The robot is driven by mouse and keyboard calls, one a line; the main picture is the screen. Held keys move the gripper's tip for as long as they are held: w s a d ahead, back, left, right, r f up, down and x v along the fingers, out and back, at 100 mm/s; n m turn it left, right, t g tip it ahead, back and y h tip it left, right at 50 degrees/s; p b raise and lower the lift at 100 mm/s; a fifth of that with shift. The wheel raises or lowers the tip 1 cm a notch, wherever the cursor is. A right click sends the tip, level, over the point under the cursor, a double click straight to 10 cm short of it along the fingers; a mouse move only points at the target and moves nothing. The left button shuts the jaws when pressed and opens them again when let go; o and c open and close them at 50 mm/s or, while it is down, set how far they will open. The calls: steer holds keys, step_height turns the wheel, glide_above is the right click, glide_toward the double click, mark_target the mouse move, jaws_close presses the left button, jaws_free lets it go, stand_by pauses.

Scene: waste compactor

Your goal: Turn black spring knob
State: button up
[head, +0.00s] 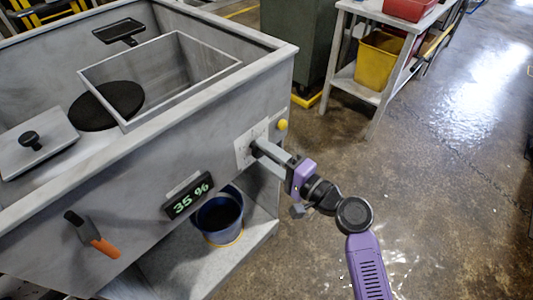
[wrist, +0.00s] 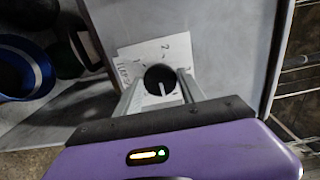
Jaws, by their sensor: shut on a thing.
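The black knob (wrist: 160,76) sits on a white label plate (wrist: 140,55) on the grey machine panel. It is round and shows a light pointer line in the wrist view. The plate carries numbers and lettering, partly covered. My gripper (wrist: 160,90) has one finger on each side of the knob and is shut on it. In the head view, my gripper (head: 262,157) reaches the plate (head: 246,146) from the right, and its fingers mostly hide the knob there.
A display (head: 188,195) reads 35 %. An orange-handled lever (head: 104,246) is at lower left. A blue bucket (head: 219,217) stands on the lower shelf. Open floor lies to the right.

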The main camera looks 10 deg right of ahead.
steer(key=o, duration=1.3)
steer(key=shift+o, duration=0.2)
steer(key=shift+s+d, duration=0.1)
steer(key=v, duration=0.7)
steer(key=shift+s+d+b, duration=0.2)
steer(key=shift+s+b, duration=0.05)
steer(key=shift+b, duration=0.05)
